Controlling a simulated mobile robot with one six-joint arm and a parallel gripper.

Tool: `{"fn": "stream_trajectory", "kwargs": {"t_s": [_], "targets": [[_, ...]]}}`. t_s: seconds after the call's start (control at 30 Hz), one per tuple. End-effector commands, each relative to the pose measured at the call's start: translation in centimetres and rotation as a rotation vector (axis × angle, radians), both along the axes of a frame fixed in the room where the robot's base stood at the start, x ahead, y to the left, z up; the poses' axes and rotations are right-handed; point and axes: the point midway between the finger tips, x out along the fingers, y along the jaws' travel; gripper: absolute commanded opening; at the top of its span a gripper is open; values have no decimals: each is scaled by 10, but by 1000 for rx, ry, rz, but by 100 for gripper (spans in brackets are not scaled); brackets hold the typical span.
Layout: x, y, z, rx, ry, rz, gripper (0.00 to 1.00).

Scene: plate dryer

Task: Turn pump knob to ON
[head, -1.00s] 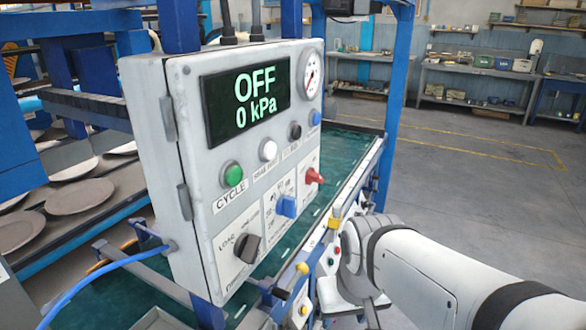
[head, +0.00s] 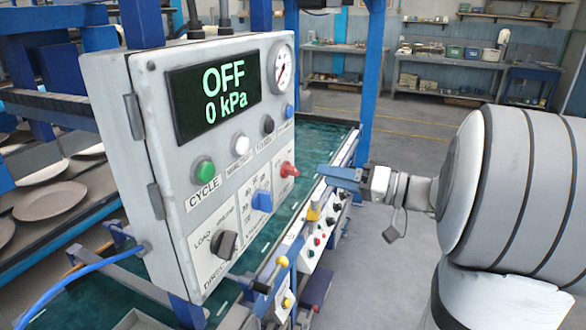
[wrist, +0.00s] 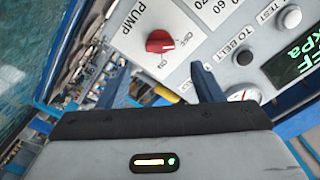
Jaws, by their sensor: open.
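The red pump knob (head: 289,170) sits on the right side of the grey control box (head: 142,140). In the wrist view the red knob (wrist: 160,41) is beside the word PUMP, with OFF and ON labels at its edge. A small light mark on it appears to face OFF. The display (head: 213,98) reads OFF and 0 kPa. My gripper (head: 340,174) is to the right of the knob, apart from it. In the wrist view my open gripper (wrist: 162,86) has its two blue fingers spread, with the knob ahead of the gap and nothing between them.
A blue knob (head: 262,200) and a black knob (head: 225,243) are left of the red one. Buttons, including a green one (head: 203,170), and a gauge (head: 282,66) share the panel. A lower rail with small controls (head: 318,240) runs below my gripper. Open floor lies to the right.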

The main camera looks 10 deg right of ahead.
Motion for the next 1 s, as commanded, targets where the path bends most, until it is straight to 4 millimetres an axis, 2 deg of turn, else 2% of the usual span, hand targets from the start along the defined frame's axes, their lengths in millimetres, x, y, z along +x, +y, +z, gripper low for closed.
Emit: {"fn": "stream_trajectory", "kwargs": {"t_s": [0.3,0.5,0.87,1.0], "targets": [[27,39,3,1,-1,6,60],[40,57,1,0,0,4,60],[44,61,0,-1,0,2,60],[44,61,0,-1,1,3,49]]}}
